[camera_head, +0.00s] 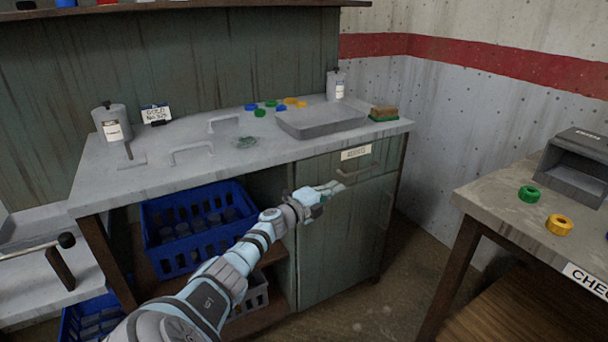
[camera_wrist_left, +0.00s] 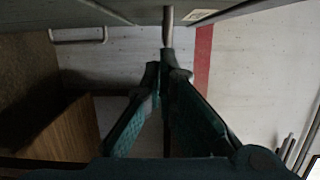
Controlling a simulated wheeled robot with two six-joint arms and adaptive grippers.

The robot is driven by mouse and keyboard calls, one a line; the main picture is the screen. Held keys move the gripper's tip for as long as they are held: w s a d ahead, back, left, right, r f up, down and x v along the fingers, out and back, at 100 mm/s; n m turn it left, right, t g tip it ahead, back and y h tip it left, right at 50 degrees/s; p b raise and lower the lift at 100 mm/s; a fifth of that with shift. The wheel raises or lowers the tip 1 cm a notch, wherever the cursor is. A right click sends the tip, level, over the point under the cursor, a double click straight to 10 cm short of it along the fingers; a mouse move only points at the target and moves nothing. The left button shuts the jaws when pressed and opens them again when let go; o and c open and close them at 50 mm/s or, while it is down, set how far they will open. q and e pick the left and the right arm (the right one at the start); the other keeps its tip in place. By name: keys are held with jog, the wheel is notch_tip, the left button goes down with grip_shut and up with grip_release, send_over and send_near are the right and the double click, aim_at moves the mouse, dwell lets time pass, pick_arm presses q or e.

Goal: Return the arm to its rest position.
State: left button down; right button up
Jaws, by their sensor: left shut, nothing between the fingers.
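My left arm reaches in from the bottom of the head view, stretched toward the front of the workbench. My left gripper (camera_head: 328,188) is shut and empty, just in front of the labelled drawer (camera_head: 322,174), near its handle (camera_head: 358,172). In the left wrist view the fingers (camera_wrist_left: 167,72) come together at the tips, with a thin grey bar right beyond them. I cannot tell whether the fingers touch it. My right gripper is not in view.
The workbench (camera_head: 225,170) carries a grey tray (camera_head: 320,120), small coloured rings, canisters and a brush. A blue crate (camera_head: 165,262) sits on the shelf below. A side table (camera_head: 485,195) stands at right with a green ring (camera_head: 529,194) and a yellow ring (camera_head: 559,225). Floor between them is clear.

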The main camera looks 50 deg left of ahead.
pick_arm(q)
jog(key=s+p, duration=0.2)
jog(key=s, duration=0.7)
jog(key=shift+d, duration=0.25)
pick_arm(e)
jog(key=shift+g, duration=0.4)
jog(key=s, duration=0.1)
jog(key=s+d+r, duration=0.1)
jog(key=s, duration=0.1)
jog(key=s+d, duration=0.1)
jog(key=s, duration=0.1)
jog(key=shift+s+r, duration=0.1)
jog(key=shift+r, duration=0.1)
pick_arm(q)
jog(key=shift+f, duration=0.15)
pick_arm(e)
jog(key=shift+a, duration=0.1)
